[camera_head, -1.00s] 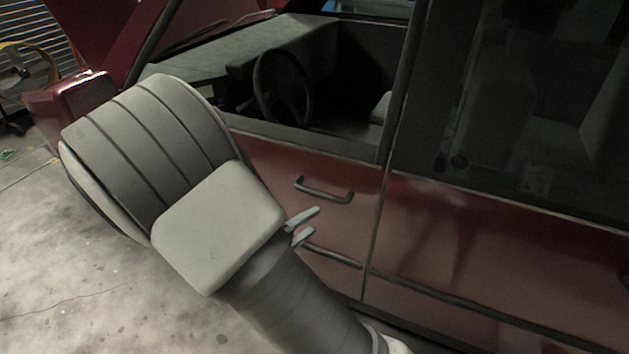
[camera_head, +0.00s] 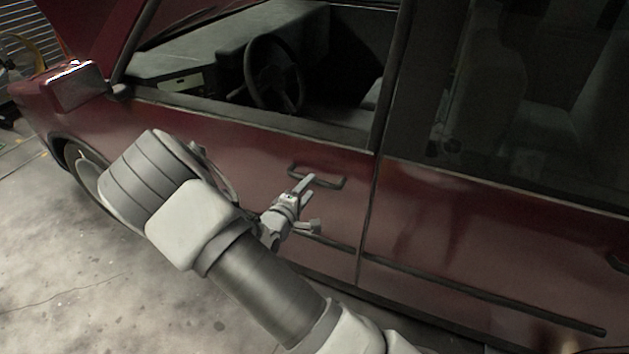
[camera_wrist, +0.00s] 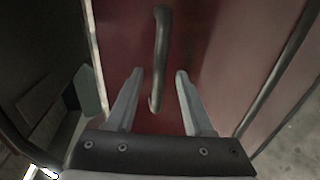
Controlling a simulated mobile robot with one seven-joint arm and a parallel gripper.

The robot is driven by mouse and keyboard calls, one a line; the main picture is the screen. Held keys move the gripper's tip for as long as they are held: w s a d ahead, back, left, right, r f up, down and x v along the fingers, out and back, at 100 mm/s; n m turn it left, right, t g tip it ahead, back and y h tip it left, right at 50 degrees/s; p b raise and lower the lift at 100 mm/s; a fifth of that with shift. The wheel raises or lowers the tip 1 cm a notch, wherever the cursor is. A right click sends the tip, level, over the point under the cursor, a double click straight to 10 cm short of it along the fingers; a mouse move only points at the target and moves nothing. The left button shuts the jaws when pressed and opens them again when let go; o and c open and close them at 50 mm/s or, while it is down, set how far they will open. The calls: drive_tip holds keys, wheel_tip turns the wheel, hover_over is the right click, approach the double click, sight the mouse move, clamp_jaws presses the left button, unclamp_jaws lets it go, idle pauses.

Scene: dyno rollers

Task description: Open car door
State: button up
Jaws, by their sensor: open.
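The dark red car door (camera_head: 220,140) is shut, and its front window is open. Its dark bar handle (camera_head: 330,183) sits near the door's rear edge, below the window.
A side mirror (camera_head: 75,85) sticks out at the left. A steering wheel (camera_head: 272,72) shows through the open window. The rear door (camera_head: 470,240) is flush beside the front one. The concrete floor (camera_head: 60,270) at the left is clear.

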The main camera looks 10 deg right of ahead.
sight(313, 183)
drive_tip(key=shift+x, duration=2.15)
drive_tip(key=shift+c, duration=0.3)
clamp_jaws()
